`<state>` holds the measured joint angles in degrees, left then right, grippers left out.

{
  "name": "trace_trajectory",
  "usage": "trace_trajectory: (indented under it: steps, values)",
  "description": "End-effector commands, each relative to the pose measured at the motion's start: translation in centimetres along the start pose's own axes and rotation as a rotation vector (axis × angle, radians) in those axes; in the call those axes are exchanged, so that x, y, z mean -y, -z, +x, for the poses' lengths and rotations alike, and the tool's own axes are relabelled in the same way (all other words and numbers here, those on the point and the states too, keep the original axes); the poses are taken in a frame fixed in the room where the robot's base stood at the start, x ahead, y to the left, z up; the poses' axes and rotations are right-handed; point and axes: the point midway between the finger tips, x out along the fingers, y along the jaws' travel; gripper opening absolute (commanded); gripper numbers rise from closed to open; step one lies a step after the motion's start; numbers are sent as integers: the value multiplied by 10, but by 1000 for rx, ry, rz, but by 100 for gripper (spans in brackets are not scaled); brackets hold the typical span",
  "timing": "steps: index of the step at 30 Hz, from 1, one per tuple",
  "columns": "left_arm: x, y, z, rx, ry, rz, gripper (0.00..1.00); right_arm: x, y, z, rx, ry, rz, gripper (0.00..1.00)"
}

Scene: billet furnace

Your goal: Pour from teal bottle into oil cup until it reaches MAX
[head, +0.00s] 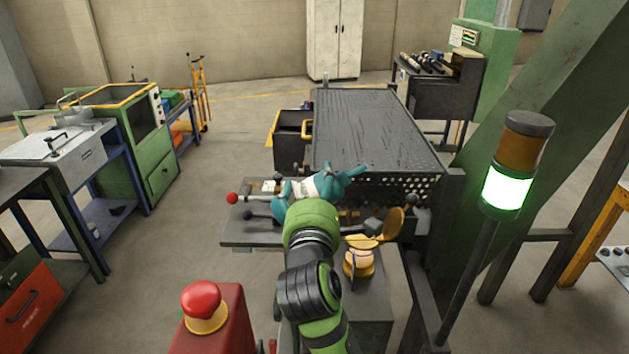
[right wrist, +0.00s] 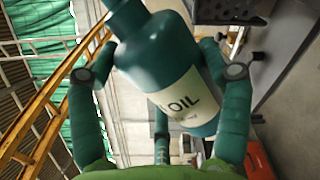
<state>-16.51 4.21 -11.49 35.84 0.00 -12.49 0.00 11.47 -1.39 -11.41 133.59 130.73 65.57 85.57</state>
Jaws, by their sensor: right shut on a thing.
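My right gripper (head: 312,190) is shut on the teal bottle (right wrist: 165,75), which has a pale label reading OIL. In the right wrist view the gripper's fingers (right wrist: 160,95) lie on both sides of the bottle, and its neck end is at the top left. In the head view the bottle is partly hidden among the fingers and looks tilted, above the grey bench. A small amber cup (head: 359,262), which seems to be the oil cup, stands lower right of the gripper, apart from it. A yellow round lid-like part (head: 394,222) is raised beside it. The oil level and MAX mark cannot be made out. My left gripper is not in view.
A dark slatted table (head: 370,125) with a perforated front lies behind the gripper. A red-knobbed lever (head: 233,198) is left of it. A red emergency button (head: 201,300) is at front left. A lit green signal lamp (head: 505,187) stands right. Open floor lies left.

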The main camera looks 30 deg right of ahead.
Motion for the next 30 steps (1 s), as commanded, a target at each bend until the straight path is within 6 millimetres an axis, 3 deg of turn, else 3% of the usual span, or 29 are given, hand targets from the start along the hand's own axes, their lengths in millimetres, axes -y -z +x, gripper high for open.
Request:
trace_trajectory:
  steps: [6, 15, 21, 30]
  values:
    - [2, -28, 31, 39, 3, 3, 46, 15, 14, -1, 1, -2, 174, 35]
    - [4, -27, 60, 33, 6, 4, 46, 25, 28, -1, 2, 1, 426, 35]
    - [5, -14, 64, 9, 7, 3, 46, 26, 29, -1, 2, 3, 487, 35]
    - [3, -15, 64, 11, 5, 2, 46, 25, 29, -1, 2, 3, 488, 35]
